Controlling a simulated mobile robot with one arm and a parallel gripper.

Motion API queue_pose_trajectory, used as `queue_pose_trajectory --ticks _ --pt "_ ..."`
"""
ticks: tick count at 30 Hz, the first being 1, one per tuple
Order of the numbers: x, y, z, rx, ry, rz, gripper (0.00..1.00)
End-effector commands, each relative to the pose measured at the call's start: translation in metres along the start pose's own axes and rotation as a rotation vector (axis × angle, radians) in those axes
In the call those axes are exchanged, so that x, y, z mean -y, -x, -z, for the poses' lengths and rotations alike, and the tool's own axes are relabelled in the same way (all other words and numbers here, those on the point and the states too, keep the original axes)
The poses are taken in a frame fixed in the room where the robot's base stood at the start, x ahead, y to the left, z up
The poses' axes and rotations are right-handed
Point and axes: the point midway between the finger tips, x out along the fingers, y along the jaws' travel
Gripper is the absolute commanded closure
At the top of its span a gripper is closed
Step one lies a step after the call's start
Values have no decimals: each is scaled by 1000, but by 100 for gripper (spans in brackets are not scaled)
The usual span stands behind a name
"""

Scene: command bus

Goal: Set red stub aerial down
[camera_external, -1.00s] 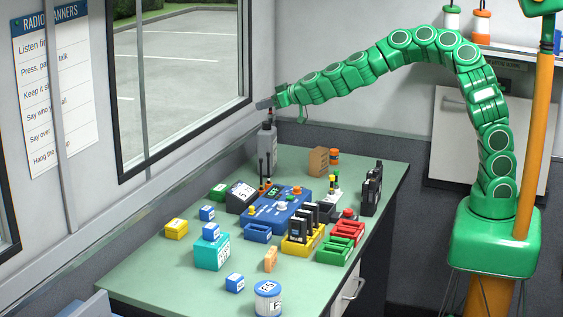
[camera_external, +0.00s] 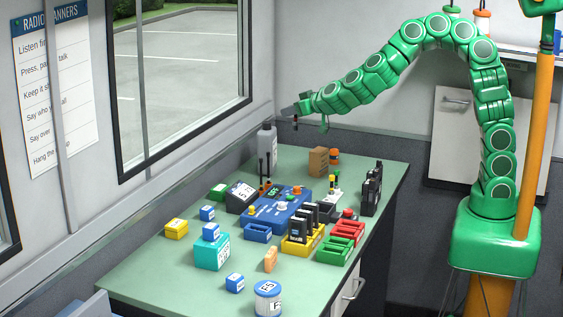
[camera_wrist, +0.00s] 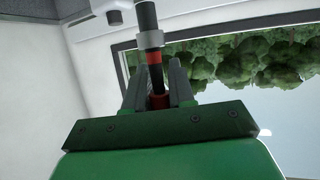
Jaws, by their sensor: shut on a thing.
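My gripper (camera_external: 289,112) is high above the far end of the green table, just right of and above a grey canister (camera_external: 267,150). It is shut on the red stub aerial, which shows as a short dark piece with a little red (camera_external: 295,124) below the jaws. In the wrist view the aerial (camera_wrist: 152,58) is a black rod with a grey collar and red bands, between the two dark fingers (camera_wrist: 157,72). Its lower part is hidden by the green gripper body. It touches nothing below.
The front left has bare table.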

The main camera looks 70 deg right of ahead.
Motion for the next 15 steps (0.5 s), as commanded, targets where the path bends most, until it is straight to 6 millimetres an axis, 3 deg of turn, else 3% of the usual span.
queue_pose_trajectory --ticks 6,15 --pt "-10 -14 -40 5 24 65 100" --pt "-9 -19 -91 1 74 180 100"
